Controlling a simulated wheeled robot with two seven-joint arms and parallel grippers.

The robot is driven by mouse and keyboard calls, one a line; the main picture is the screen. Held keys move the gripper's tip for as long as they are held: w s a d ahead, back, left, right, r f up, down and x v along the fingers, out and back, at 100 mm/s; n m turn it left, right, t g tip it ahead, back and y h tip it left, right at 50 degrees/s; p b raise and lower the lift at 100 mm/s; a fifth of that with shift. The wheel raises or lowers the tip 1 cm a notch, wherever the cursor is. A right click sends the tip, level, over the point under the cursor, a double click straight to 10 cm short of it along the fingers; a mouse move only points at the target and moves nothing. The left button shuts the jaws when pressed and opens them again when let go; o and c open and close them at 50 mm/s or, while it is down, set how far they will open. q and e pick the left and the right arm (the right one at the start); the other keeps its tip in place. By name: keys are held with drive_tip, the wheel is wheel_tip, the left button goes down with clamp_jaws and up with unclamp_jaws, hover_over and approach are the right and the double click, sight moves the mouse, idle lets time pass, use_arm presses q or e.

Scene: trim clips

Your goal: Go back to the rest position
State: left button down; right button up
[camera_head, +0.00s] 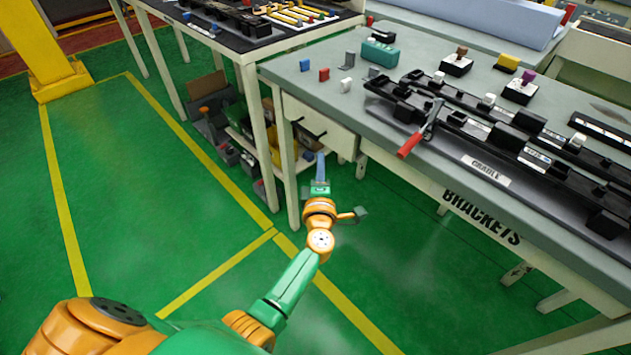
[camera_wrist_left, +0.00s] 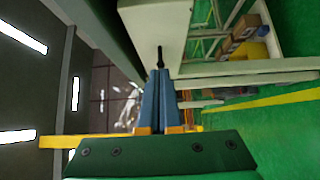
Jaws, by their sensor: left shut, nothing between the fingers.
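My left gripper (camera_head: 320,168) is in front of the grey workbench's left end, below the level of its top and over the green floor. Its blue fingers are together with nothing between them. In the left wrist view the shut fingers (camera_wrist_left: 160,100) point at the pale side of the bench, where a dark handle (camera_wrist_left: 160,56) shows just beyond the tips. I cannot tell whether the tips touch it.
The grey workbench (camera_head: 330,97) holds a long black cradle rail, a red-handled tool (camera_head: 411,143), small coloured clips and a teal box (camera_head: 380,52). A dark table (camera_head: 240,40) stands behind at the left, with boxes on a low shelf. A yellow post (camera_head: 45,45) stands far left. Green floor is open at left.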

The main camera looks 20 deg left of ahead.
use_arm(q)
drive_tip(key=p+v, duration=0.2)
drive_tip(key=v, duration=0.5)
drive_tip(key=s+d+f+m+g+h+p, duration=0.25)
drive_tip(key=s+f+m+h, duration=0.2)
drive_tip(key=f+m, duration=0.4)
drive_tip(key=s+d+f+m+g+h+p, duration=0.2)
drive_tip(key=s+d+f+m+g+h, duration=0.15)
drive_tip(key=s+f+m, duration=0.4)
drive_tip(key=s+a+f+m+g+p, duration=0.1)
drive_tip(key=s+a+f+m+g, duration=0.1)
drive_tip(key=s, duration=0.6)
drive_tip(key=s+a+f+m+g, duration=0.3)
drive_tip(key=s+f, duration=0.3)
drive_tip(key=s, duration=0.3)
drive_tip(key=s+a+f+m+g+y+p, duration=0.1)
drive_tip(key=s+f+m+g, duration=0.3)
drive_tip(key=s, duration=0.5)
drive_tip(key=shift+a+f+g+p, duration=0.2)
drive_tip(key=shift+a+g+p, duration=0.15)
drive_tip(key=shift+a, duration=0.4)
